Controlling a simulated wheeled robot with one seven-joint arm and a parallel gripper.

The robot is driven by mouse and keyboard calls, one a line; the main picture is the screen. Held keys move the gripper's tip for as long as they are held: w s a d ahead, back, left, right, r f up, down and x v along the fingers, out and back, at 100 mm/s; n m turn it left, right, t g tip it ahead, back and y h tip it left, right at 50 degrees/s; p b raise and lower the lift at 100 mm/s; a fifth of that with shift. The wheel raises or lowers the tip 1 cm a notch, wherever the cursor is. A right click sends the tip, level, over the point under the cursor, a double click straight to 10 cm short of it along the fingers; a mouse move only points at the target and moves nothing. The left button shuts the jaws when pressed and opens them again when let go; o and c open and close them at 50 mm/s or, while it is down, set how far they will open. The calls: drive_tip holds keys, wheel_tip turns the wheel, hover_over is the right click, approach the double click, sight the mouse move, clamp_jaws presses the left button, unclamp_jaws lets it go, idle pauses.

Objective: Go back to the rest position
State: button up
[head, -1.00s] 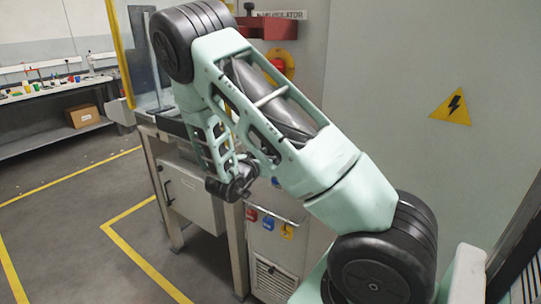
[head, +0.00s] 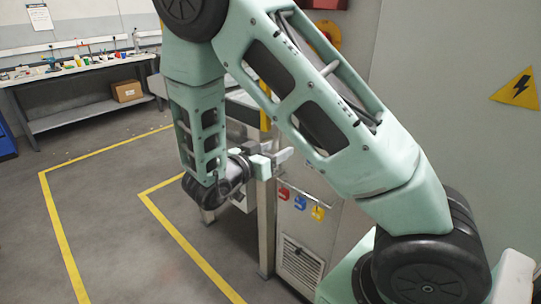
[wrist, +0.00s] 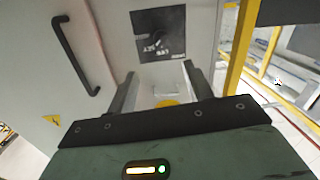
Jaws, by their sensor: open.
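My gripper (head: 283,158) shows in the head view at the end of my folded green arm, in front of the machine's frame and beside the grey cabinet. In the wrist view my gripper (wrist: 158,88) has its two dark fingers spread apart, with nothing between them. Beyond the fingers is a pale cabinet face with a dark square panel (wrist: 172,34). My arm hides part of the machine in the head view.
A grey cabinet with a yellow warning triangle (head: 517,88) stands at the right. A workbench (head: 70,75) with small items and a cardboard box (head: 127,91) below is at the back left. Yellow lines (head: 62,235) mark the open floor at left.

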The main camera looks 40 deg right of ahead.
drive_tip(key=shift+s+a, duration=0.1)
drive_tip(key=shift+a, duration=0.6)
